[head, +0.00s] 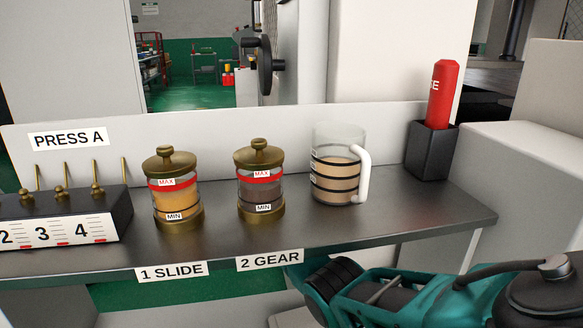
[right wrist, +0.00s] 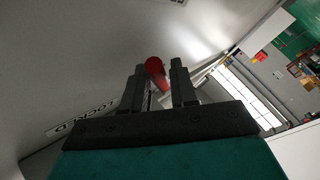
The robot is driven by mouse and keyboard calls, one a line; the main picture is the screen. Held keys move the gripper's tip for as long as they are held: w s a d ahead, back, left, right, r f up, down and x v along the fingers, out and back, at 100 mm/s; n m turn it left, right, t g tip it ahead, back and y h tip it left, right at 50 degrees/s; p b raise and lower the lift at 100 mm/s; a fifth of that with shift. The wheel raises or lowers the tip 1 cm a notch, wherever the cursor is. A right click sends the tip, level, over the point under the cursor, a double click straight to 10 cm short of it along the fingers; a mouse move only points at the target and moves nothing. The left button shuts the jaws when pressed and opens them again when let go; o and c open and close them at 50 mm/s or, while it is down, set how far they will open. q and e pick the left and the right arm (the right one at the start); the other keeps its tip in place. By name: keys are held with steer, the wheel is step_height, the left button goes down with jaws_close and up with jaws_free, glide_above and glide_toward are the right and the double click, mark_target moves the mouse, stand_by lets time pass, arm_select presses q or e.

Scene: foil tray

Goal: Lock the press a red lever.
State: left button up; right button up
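The red lever shows in the right wrist view as a round red knob (right wrist: 155,69) on a pale shaft. It lies at the gap between the two dark fingers of my right gripper (right wrist: 159,74). The fingers stand apart, with a gap visible beside the knob; I cannot tell whether either finger touches it. A white label (right wrist: 88,112), partly readable as "LOCKED", is on the grey surface to the left. In the head view my teal right arm crosses the lower right, and its gripper is out of sight. My left gripper is in neither view.
In the head view, a metal shelf (head: 330,228) under a "PRESS A" sign (head: 68,139) holds two brass-lidded jars (head: 178,200) (head: 260,195), a handled jug (head: 335,180), a numbered block (head: 60,215), and a red tube (head: 440,95) in a black holder (head: 430,155).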

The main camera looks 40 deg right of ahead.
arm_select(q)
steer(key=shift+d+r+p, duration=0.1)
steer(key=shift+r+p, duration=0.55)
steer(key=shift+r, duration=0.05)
arm_select(e)
steer(key=v, duration=1.3)
steer(key=shift+d, duration=0.1)
